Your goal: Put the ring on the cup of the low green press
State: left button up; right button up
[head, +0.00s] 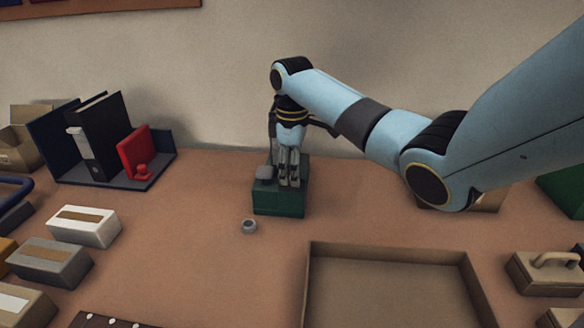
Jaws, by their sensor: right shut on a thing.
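The low green press (280,207) is a dark green block near the back wall. A grey rounded part (264,173) stands on its left side. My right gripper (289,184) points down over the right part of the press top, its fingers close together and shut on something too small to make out. The cup is hidden or not distinguishable behind the fingers. A small grey round piece (249,226) with a dark centre lies on the table in front of the press. I cannot tell whether it is the ring. My left gripper is out of view.
A large shallow brown tray (311,285) is at the front right. Boxes (84,226) and a rack of binders (95,135) stand left. A lidded box with a handle (548,273) stands right. The table around the round piece is clear.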

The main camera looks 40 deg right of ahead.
jog(key=shift+f, duration=0.15)
jog(key=o, duration=0.9)
jog(key=shift+s+f, duration=0.1)
notch_tip(320, 180, up, 13)
jog(key=shift+r+p, duration=0.2)
jog(key=shift+p, duration=0.65)
jog(key=shift+f, duration=0.1)
